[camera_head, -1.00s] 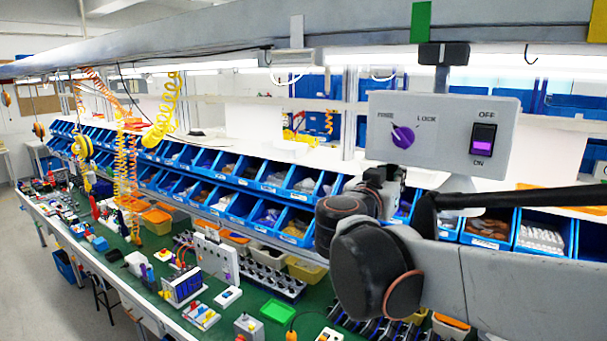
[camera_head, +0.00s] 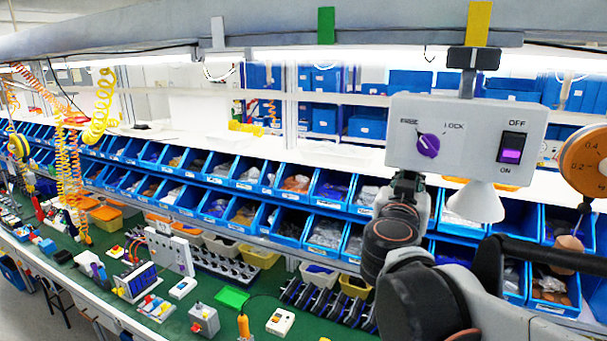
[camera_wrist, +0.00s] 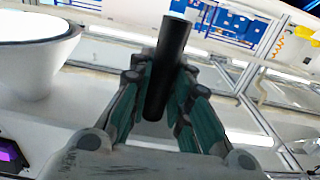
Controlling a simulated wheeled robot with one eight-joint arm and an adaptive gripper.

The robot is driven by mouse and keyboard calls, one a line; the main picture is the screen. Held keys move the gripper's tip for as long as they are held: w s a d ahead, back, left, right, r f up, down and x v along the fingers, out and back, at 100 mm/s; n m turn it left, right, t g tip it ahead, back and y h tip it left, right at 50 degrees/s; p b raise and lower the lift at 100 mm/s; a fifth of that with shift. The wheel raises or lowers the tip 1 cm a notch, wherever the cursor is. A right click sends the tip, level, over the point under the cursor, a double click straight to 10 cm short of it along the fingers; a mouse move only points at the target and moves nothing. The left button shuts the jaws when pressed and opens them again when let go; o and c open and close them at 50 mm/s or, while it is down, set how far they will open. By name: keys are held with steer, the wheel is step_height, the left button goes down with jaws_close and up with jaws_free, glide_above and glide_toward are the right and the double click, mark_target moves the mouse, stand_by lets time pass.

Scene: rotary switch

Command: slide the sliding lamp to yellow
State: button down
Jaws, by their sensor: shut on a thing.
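The sliding lamp is a light grey box (camera_head: 440,145) with a purple knob, an ON/OFF switch and a white cone shade (camera_head: 474,202) below it. It hangs from the overhead rail. Its dark hanger (camera_head: 472,58) is directly below the yellow marker (camera_head: 479,24). My gripper (camera_head: 407,184) is at the lower left of the box, and its fingertips are largely hidden there. In the wrist view my gripper (camera_wrist: 162,82) is shut around a black rod-like handle (camera_wrist: 168,60), with the white shade to the left.
The green marker (camera_head: 326,26) and a grey marker (camera_head: 217,32) are farther left on the rail (camera_head: 130,42). Blue bins (camera_head: 330,185) line the shelves behind my arm. An orange reel (camera_head: 585,160) hangs right of the lamp. The workbench below is cluttered.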

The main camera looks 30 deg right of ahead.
stand_by(0.3)
steer(key=c, duration=1.8)
jaws_free()
steer(key=shift+s, duration=0.1)
steer(key=o, duration=0.3)
steer(key=shift+s+d, duration=0.2)
steer(key=shift+o, duration=0.2)
steer(key=shift+w+a, duration=0.15)
steer(key=v, duration=1.2)
steer(key=shift+f, duration=0.1)
